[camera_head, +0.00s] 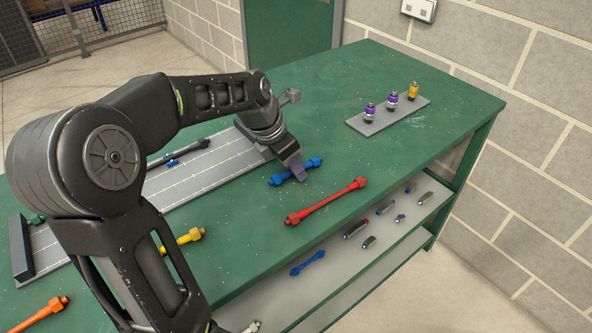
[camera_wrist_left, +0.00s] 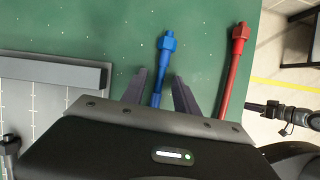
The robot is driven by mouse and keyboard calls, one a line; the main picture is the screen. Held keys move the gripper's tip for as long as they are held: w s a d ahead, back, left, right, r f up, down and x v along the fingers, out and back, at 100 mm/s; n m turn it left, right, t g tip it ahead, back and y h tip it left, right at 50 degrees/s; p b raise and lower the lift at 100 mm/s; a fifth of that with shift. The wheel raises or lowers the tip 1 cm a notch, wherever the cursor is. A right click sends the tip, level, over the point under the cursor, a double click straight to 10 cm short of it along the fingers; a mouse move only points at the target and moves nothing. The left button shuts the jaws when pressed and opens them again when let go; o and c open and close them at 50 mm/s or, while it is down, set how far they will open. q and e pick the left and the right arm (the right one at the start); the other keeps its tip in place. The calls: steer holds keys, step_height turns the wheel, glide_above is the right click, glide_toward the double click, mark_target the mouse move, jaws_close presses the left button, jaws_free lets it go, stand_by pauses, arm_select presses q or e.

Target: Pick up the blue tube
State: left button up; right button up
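A blue tube (camera_head: 313,162) with thicker ends lies on the green table beyond the red tube. My left gripper (camera_head: 294,167) reaches down over its middle, hiding part of it. In the left wrist view the two fingers of the left gripper (camera_wrist_left: 160,82) are apart, one on each side of the blue tube (camera_wrist_left: 166,45). A gap shows between the tube and the fingers. The tube's near part is hidden behind the gripper body. Another blue tube (camera_head: 307,263) lies on the shelf below.
A red tube (camera_head: 327,201) lies parallel, close to the blue one, and also shows in the wrist view (camera_wrist_left: 235,70). A grey ruled board (camera_head: 190,178) is to the left. A grey plate (camera_head: 388,117) with purple and yellow parts stands back right. Table between is clear.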

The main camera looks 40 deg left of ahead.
arm_select(q)
steer(key=shift+c, duration=0.4)
jaws_close()
steer(key=shift+r, duration=0.1)
step_height(320, 180, up, 10)
steer(key=shift+p, duration=0.45)
stand_by(0.7)
